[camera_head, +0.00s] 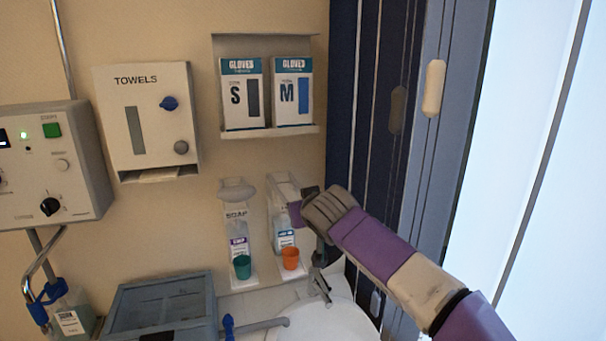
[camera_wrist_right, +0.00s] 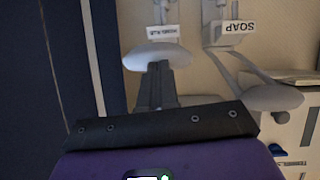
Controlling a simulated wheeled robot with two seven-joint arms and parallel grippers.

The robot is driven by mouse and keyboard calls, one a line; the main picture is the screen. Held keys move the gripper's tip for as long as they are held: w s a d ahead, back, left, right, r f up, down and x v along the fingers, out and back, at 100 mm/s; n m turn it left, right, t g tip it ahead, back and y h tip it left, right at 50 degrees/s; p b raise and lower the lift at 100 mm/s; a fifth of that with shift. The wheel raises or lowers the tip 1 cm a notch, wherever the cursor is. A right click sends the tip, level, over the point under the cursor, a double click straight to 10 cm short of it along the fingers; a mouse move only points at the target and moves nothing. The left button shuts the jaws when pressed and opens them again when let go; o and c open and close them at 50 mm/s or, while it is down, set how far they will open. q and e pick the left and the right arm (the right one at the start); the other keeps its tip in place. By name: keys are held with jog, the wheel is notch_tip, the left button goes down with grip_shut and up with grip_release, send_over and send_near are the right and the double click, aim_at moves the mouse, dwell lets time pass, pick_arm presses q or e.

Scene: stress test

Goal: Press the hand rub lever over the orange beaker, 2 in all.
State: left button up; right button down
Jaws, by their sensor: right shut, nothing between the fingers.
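The orange beaker (camera_head: 290,258) stands upright on the small shelf of the right wall dispenser, below its bottle (camera_head: 284,230). In the head view my right gripper (camera_head: 309,193) is at the upper part of this dispenser and hides part of its lever. In the right wrist view, which looks upside down, the pale hand rub lever (camera_wrist_right: 157,55) lies just beyond the tips of my right gripper (camera_wrist_right: 158,68), under the hand rub label (camera_wrist_right: 152,33). The fingers are shut and empty. I cannot tell whether they touch the lever. My left gripper is out of view.
The soap dispenser, with its lever (camera_head: 237,193) and a teal beaker (camera_head: 242,267), is close on the left. A towel box (camera_head: 148,120) and glove boxes (camera_head: 241,93) hang above. A basin (camera_head: 325,322) and grey bin (camera_head: 160,305) lie below.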

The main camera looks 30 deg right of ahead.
jog(key=shift+f, duration=0.15)
jog(key=s+a+r+p, duration=0.2)
jog(key=s+r, duration=0.7)
jog(key=shift+s+a, duration=0.25)
jog(key=shift+a, duration=0.15)
jog(key=w+d+r+g+p, duration=0.1)
jog(key=w+r+g+p, duration=0.2)
jog(key=r+p, duration=0.6)
jog(key=w+p, duration=0.1)
jog(key=p, duration=0.3)
jog(key=shift+w+r+y, duration=0.3)
jog(key=shift+r, duration=0.1)
